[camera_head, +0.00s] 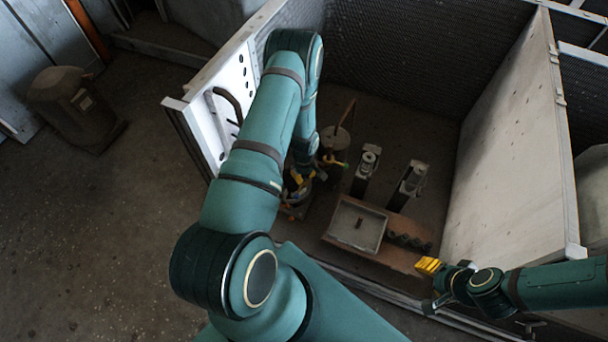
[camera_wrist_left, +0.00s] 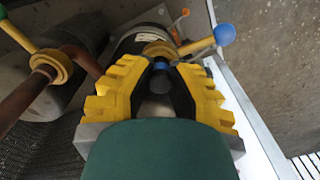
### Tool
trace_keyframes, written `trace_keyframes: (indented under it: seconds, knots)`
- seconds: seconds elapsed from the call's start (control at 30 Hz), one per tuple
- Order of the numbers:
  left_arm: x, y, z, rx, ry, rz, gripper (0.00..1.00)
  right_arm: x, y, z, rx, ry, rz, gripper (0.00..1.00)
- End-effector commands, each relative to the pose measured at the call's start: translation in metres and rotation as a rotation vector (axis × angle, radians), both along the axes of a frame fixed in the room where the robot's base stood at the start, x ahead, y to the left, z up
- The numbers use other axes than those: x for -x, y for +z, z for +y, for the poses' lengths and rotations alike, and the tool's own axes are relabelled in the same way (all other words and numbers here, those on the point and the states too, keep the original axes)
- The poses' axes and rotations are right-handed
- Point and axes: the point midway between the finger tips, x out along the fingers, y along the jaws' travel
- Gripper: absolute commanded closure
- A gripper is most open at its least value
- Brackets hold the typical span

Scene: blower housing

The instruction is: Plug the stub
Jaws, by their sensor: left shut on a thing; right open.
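My left gripper (camera_head: 303,180) is low beside the white panel in the head view, partly hidden by my own arm. In the left wrist view its yellow fingers (camera_wrist_left: 160,72) are shut on a small dark piece with a blue end (camera_wrist_left: 160,66), perhaps a plug. The piece is in front of a dark cylindrical body (camera_wrist_left: 137,38) with a brass fitting (camera_wrist_left: 158,49). Whether it touches the fitting or a stub there, I cannot tell. My right gripper (camera_head: 429,266) is open and empty at the lower right of the head view.
A yellow lever with a blue ball (camera_wrist_left: 224,34) and a green-handled valve on a copper pipe (camera_wrist_left: 43,68) flank the fingers. A grey tray (camera_head: 346,239) sits on a brown board with two upright devices behind (camera_head: 366,169). The white panel (camera_head: 205,125) stands left; a pale wall (camera_head: 510,150) right.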

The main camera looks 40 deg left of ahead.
Motion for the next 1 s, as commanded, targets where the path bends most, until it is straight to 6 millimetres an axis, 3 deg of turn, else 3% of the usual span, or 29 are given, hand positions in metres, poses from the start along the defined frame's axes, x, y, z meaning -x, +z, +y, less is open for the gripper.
trace_keyframes:
  seconds: [1.0]
  knots:
    - [0.0001,-0.0039,0.0000,0.000,0.000,0.000,1.00,0.0001,-0.0069,0.0000,0.000,0.000,0.000,0.53]
